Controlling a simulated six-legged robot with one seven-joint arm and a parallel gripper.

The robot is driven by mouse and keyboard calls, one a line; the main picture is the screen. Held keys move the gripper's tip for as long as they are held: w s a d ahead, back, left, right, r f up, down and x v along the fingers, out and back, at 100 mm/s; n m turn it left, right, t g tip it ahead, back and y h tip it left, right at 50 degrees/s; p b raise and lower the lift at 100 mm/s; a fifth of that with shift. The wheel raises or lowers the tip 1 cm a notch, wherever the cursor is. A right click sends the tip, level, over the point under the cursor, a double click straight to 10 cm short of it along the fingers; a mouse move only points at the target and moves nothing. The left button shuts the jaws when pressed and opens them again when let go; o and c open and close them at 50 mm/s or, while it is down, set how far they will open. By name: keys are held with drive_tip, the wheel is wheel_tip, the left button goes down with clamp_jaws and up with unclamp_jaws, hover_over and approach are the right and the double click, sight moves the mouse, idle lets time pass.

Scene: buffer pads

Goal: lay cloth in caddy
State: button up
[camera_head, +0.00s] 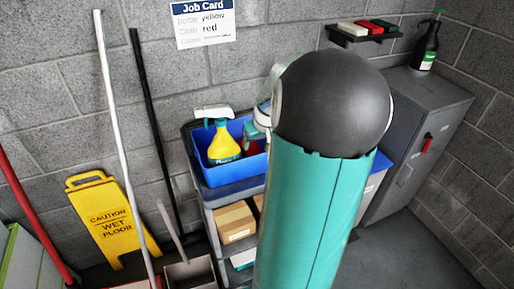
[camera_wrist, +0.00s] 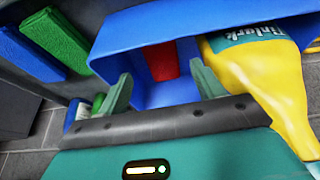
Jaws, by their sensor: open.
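A red cloth (camera_wrist: 160,61) lies inside the blue caddy (camera_wrist: 125,35), against its inner wall in the wrist view. My gripper (camera_wrist: 161,74) is open, its two green fingers spread over the caddy with the red cloth seen between and beyond them. I cannot tell whether a finger touches it. A yellow spray bottle (camera_wrist: 265,75) stands in the caddy at the right. In the head view the caddy (camera_head: 222,176) sits on the grey cart, with the yellow bottle (camera_head: 223,146) and a bit of red (camera_head: 250,149) inside. My arm hides the caddy's right part.
Blue (camera_wrist: 25,54) and green (camera_wrist: 56,41) folded cloths lie left of the caddy in the wrist view. A wall shelf (camera_head: 362,35) holds folded cloths. A wet-floor sign (camera_head: 108,218) and several poles stand left of the cart.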

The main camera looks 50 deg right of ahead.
drive_tip(key=v, duration=0.7)
drive_tip(key=w+a+r+n, duration=0.1)
drive_tip(key=w+a+r, duration=0.1)
drive_tip(key=a, duration=0.8)
drive_tip(key=w+a+r+n, duration=0.1)
drive_tip(key=w+a+r, duration=0.1)
drive_tip(key=a, duration=0.7)
drive_tip(key=s+a+n+y, duration=0.1)
drive_tip(key=s+a+n, duration=0.1)
drive_tip(key=a, duration=0.7)
drive_tip(key=s+a+r+n+t+y, duration=0.1)
drive_tip(key=s+a, duration=0.4)
drive_tip(key=a, duration=0.5)
drive_tip(key=shift+s+a+r+n+t, duration=0.25)
drive_tip(key=shift+a+r+n+t, duration=0.1)
drive_tip(key=shift+n, duration=0.25)
drive_tip(key=shift+d, duration=0.1)
